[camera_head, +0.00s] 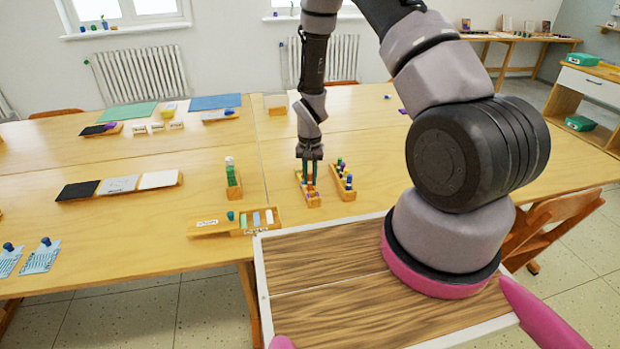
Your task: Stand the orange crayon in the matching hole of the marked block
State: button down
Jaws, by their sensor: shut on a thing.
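My gripper (309,182) points straight down over a small wooden block (313,203) on the table. Its two dark green fingers are shut on a small orange thing, which looks like the orange crayon (309,187). The fingers hide most of it, and its lower end is at or just above the block; I cannot tell whether it is in a hole. Small purple and orange pieces show on this block. A second wooden block (349,195) just to the right holds several blue, green and white pegs. The mark on a block is too small to make out.
Left of my gripper stands a wooden block with green and white pieces (233,190). In front of it lies a labelled wooden tray (205,229) with coloured pieces. Flat dark, grey and white panels (118,185) lie farther left. The table (380,140) behind the blocks is mostly clear.

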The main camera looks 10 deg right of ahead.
jog(key=shift+f, duration=0.3)
dwell(0.5)
jog(key=c, duration=0.7)
grip_release()
jog(key=shift+o, duration=1.1)
jog(key=shift+r, duration=3)
